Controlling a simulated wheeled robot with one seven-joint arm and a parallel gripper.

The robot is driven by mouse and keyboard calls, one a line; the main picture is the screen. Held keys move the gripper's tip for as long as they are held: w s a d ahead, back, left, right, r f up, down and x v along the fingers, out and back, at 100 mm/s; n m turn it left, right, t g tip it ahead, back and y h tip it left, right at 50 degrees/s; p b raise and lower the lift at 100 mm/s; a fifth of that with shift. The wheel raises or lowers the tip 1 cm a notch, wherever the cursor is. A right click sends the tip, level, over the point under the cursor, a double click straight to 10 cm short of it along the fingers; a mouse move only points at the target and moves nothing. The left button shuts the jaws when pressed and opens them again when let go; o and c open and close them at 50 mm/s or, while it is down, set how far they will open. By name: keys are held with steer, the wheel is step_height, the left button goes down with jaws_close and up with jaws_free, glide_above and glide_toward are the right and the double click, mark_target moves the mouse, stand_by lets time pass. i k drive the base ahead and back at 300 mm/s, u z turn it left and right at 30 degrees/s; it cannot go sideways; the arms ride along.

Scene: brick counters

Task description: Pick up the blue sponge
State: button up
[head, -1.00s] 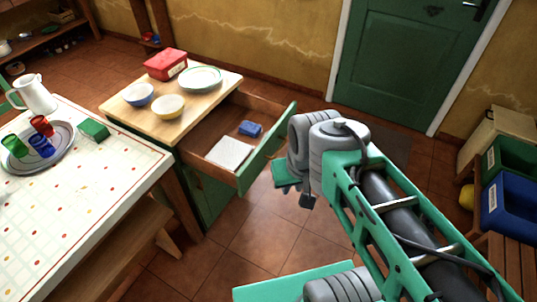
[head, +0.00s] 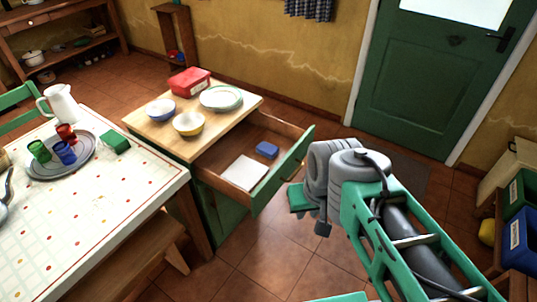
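The blue sponge (head: 267,150) lies in the open drawer (head: 229,187) of the wooden-topped green cabinet, toward the drawer's back right. A white cloth or pad (head: 244,172) lies in the same drawer, nearer its front left. My arm reaches in from the lower right, and its grey wrist end is to the right of the drawer front, apart from the sponge. My gripper's fingers are hidden or too small to make out, so I cannot tell their opening.
The cabinet top (head: 155,127) holds a red box (head: 190,81), a blue bowl (head: 161,110), a yellow bowl (head: 188,123) and plates (head: 221,97). A table (head: 100,195) with a tray stands at left, with a bench below it.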

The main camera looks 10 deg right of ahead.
mark_target(264, 149)
steer(key=z, duration=1.05)
steer(key=i, duration=2.1)
steer(key=u, duration=4.55)
steer(key=i, duration=0.5)
steer(key=u, duration=0.1)
